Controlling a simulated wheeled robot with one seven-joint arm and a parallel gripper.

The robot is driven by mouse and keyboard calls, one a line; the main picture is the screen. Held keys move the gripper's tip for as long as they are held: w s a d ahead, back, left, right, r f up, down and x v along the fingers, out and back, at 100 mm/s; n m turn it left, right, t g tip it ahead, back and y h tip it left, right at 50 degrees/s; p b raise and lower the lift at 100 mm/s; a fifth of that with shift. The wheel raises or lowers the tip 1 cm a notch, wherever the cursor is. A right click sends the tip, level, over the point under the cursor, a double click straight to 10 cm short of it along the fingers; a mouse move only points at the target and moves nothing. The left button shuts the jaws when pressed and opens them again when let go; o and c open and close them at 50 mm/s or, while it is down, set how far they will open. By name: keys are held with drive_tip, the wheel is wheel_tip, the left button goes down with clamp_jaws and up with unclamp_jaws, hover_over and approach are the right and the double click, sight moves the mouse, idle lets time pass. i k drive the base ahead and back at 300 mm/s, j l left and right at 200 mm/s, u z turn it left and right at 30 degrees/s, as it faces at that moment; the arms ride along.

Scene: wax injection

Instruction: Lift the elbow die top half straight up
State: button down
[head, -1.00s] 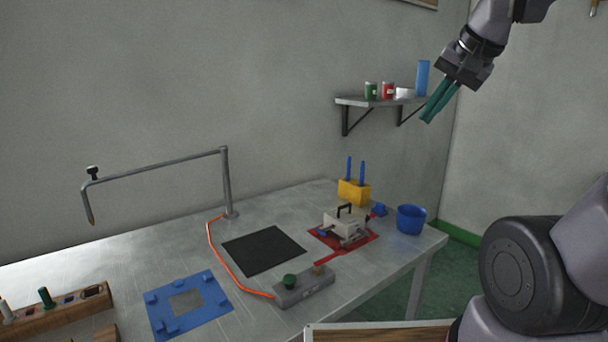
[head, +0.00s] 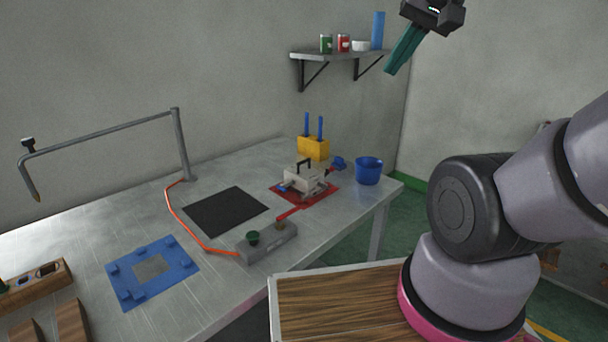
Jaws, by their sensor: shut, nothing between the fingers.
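The elbow die (head: 304,181) is a small pale grey block with a black handle on top (head: 304,164). It sits on a red mat (head: 327,195) toward the right end of the metal table. The seam between its halves is too small to make out. My gripper (head: 391,70) is high in the air, above and to the right of the die and well apart from it. Its teal fingers are together and hold nothing.
A yellow holder with blue rods (head: 313,148) stands behind the die, and a blue cup (head: 368,171) stands to its right. A grey control box (head: 266,243), black mat (head: 226,212) and blue fixture plate (head: 152,272) lie leftward. A wall shelf (head: 338,53) is near my gripper.

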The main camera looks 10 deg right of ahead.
sight(307, 177)
drive_tip(key=l+u, duration=0.1)
drive_tip(key=u, duration=0.55)
drive_tip(key=l+u, duration=0.95)
drive_tip(key=k+l, duration=0.1)
drive_tip(key=l, duration=0.3)
drive_tip(key=k+l+u, duration=0.1)
drive_tip(key=l, duration=0.25)
drive_tip(key=k+l, duration=0.15)
drive_tip(key=l, duration=0.25)
